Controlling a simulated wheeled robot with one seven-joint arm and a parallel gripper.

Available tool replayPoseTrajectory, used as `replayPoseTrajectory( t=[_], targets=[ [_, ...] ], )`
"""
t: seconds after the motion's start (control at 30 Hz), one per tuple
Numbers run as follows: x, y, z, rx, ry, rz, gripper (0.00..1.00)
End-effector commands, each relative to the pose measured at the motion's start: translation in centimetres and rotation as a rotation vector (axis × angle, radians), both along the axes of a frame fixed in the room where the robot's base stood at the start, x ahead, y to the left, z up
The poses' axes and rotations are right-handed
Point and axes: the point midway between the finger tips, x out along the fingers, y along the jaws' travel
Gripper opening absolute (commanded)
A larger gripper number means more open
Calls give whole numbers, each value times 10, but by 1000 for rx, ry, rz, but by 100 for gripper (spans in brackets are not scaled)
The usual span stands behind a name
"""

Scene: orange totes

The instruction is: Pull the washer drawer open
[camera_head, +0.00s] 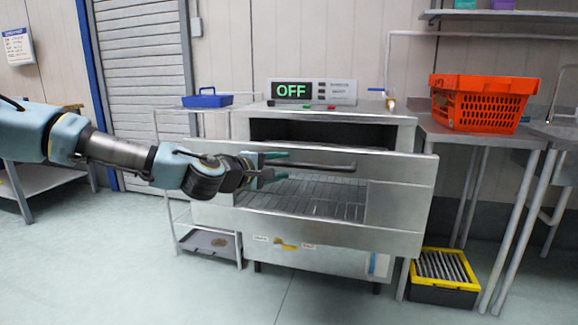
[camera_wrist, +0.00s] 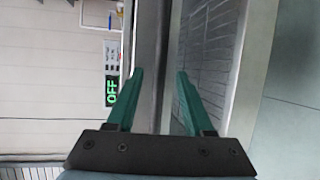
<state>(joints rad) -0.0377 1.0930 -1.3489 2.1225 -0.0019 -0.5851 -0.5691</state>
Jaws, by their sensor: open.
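The washer (camera_head: 402,133) is a steel box with an "OFF" display on top, in the middle of the head view. Its drawer (camera_head: 400,200) has a wide steel front with a window onto a wire rack and a dark horizontal handle bar (camera_head: 330,167). A dark gap shows between the drawer front's top edge and the body. My gripper (camera_head: 279,165) reaches in from the left, at the left part of the handle. In the wrist view my gripper (camera_wrist: 158,85) is open, its green fingers on either side of the handle bar (camera_wrist: 150,50); contact cannot be told.
An orange basket (camera_head: 485,102) stands on the steel table at right, with a yellow-rimmed crate (camera_head: 443,275) on the floor below. A blue caddy (camera_head: 208,98) sits on the left stand. The floor (camera_head: 120,270) in front is clear.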

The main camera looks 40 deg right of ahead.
Motion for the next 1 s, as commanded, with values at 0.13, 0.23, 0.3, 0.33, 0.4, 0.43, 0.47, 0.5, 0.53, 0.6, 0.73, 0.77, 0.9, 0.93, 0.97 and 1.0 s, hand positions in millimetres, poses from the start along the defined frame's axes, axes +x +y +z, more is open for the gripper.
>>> replayPoseTrajectory(
  t=[0.13,0.23,0.3,0.33,0.4,0.43,0.47,0.5,0.53,0.6,0.73,0.77,0.9,0.93,0.97,1.0],
  targets=[
    [-4,30,6,0,-1,2,52],
    [-7,45,8,0,-1,2,52],
    [-8,53,10,-1,-1,2,52],
    [-9,56,10,-1,-1,1,52],
    [-10,60,11,0,-1,1,52],
    [-10,61,11,0,-1,1,52],
    [-11,62,11,0,-1,1,52],
    [-11,63,11,0,-1,1,52],
    [-11,63,11,0,-1,1,52],
    [-11,63,11,0,-1,0,52],
    [-11,63,11,0,-1,0,52],
    [-11,63,11,0,-1,0,52],
    [-11,63,11,0,-1,0,52],
    [-11,63,11,0,-1,0,52],
    [-11,63,11,0,-1,0,52],
    [-11,62,11,1,-1,0,52]
  ],
)
